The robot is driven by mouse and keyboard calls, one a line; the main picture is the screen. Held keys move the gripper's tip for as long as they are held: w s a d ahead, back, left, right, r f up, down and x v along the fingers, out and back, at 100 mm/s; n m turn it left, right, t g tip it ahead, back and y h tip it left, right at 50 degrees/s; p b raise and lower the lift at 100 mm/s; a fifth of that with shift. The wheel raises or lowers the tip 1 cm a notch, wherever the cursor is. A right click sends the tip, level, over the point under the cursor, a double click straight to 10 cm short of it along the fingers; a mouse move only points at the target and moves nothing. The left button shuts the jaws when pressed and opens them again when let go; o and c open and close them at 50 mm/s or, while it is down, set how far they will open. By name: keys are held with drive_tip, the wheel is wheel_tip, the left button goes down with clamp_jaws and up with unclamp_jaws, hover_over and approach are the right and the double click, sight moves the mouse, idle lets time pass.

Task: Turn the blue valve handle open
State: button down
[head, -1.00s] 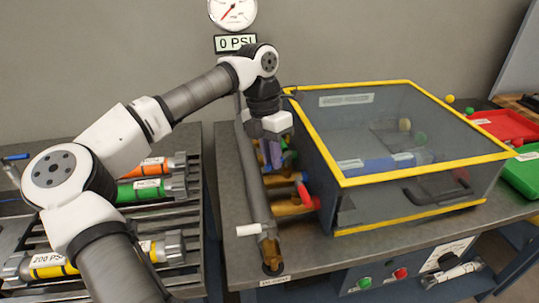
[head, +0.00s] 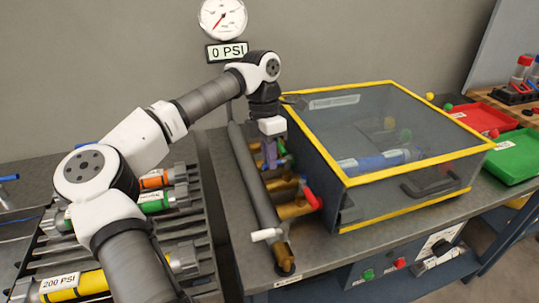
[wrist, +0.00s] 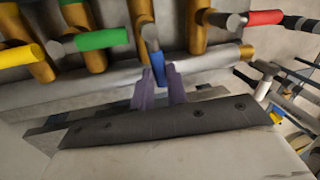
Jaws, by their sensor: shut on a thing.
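The blue valve handle (wrist: 158,66) shows in the wrist view, on a brass valve stub of the grey manifold pipe. The purple fingers of my gripper (wrist: 159,74) stand on either side of the handle and are shut on it. In the head view my gripper (head: 270,155) reaches down between the manifold pipe (head: 252,185) and the clear-topped box.
Green (wrist: 102,39), yellow (wrist: 16,55) and red (wrist: 265,17) handles sit close by on neighbouring valves. The yellow-edged box (head: 345,205) stands right beside my gripper. A gauge (head: 222,18) above a 0 PSI sign (head: 228,52) hangs on the wall.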

drive_tip(key=shift+w+r+m, duration=0.1)
drive_tip(key=shift+w+m, duration=0.25)
drive_tip(key=shift+m, duration=0.45)
drive_tip(key=shift+a+p, duration=0.1)
drive_tip(key=shift+p, duration=0.2)
drive_tip(key=c, duration=1.4)
unclamp_jaws()
drive_tip(key=w+r, duration=0.1)
drive_tip(key=r, duration=0.8)
drive_tip(key=w+r, duration=0.1)
drive_tip(key=r, duration=0.3)
drive_tip(key=shift+w+a+r, duration=0.25)
drive_tip(key=shift+w, duration=0.1)
